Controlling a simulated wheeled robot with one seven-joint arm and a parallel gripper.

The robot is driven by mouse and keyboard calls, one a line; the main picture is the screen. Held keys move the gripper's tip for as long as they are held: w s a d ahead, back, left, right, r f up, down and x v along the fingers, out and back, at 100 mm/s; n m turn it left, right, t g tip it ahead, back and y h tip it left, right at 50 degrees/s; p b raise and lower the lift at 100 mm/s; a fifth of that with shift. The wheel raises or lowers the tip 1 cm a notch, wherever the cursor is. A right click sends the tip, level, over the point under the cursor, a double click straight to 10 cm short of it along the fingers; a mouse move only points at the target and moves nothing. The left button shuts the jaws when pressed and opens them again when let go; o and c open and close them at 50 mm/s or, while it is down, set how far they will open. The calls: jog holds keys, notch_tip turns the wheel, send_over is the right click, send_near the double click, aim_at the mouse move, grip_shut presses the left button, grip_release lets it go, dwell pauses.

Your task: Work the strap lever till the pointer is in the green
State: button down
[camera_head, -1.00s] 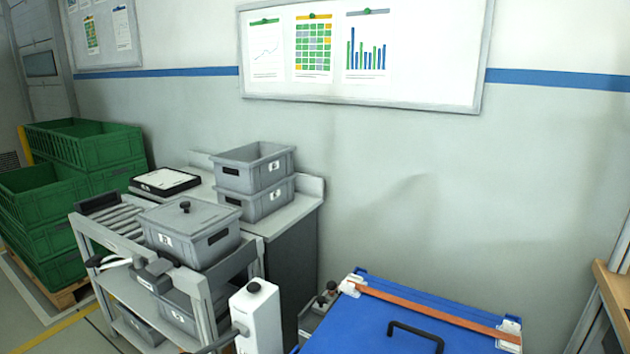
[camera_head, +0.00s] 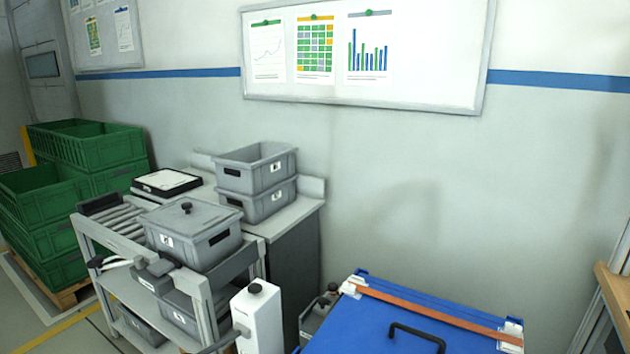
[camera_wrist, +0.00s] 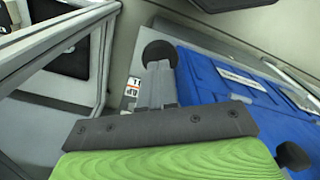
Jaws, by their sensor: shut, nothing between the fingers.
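A blue lidded box (camera_head: 370,325) with a black handle (camera_head: 417,335) stands at the bottom right of the head view. An orange strap (camera_head: 430,308) runs across its lid between pale end fittings. The blue box also shows at the right of the wrist view (camera_wrist: 215,78). My gripper (camera_wrist: 158,72) is shut and empty in the wrist view. Its fingertips point at a black round knob (camera_wrist: 159,52); whether they touch it I cannot tell. A white upright housing (camera_head: 258,322) with a black knob stands left of the box. I can make out no pointer or green band.
A grey cart (camera_head: 205,300) with lidded bins stands left, and its frame (camera_wrist: 50,45) borders the wrist view's left. Behind it is a bench with stacked grey bins (camera_head: 255,185). Green crates (camera_head: 85,150) stand far left.

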jog(key=shift+f, duration=0.1)
jog(key=shift+f+b, duration=0.75)
jog(key=shift+f, duration=0.05)
jog(key=shift+s+a+f+b, duration=0.2)
jog(key=shift+f+b, duration=0.1)
jog(key=shift+f, duration=0.3)
jog(key=shift+s+f, duration=0.2)
jog(key=shift+f, duration=0.55)
jog(key=shift+a+f, duration=0.1)
jog(key=shift+s+f, duration=0.1)
jog(key=shift+f, duration=0.65)
